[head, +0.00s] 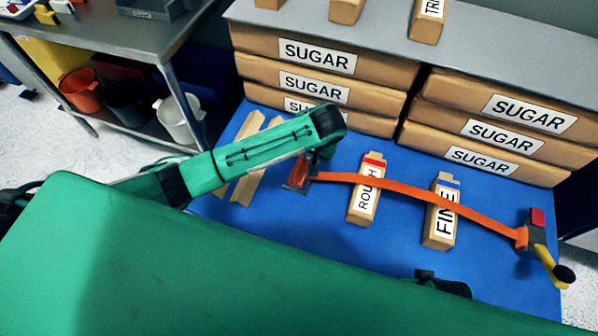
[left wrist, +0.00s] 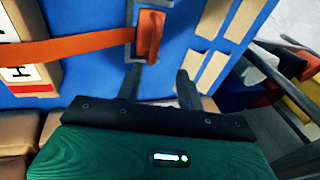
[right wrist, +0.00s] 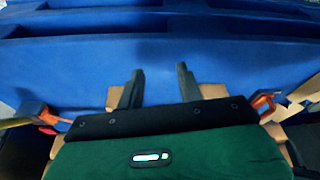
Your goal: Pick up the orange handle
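The orange handle (head: 298,172) stands on a dark bracket at the left end of an orange strap (head: 420,197) on the blue table. In the left wrist view the orange handle (left wrist: 150,36) is just beyond the fingertips, nearer the left finger. My left gripper (left wrist: 159,72) is open, with nothing between its fingers. In the head view my left gripper (head: 316,162) is beside the handle and partly hidden by its own arm. My right gripper (right wrist: 160,72) is open and empty, facing the blue table side. It is mostly hidden in the head view.
Boxes marked ROUGH (head: 365,190) and FINE (head: 441,212) are by the strap. A bracket with a yellow crank (head: 550,265) is at its right end. SUGAR bags (head: 318,56) are stacked behind. Cardboard strips (head: 240,187) lie left of the handle.

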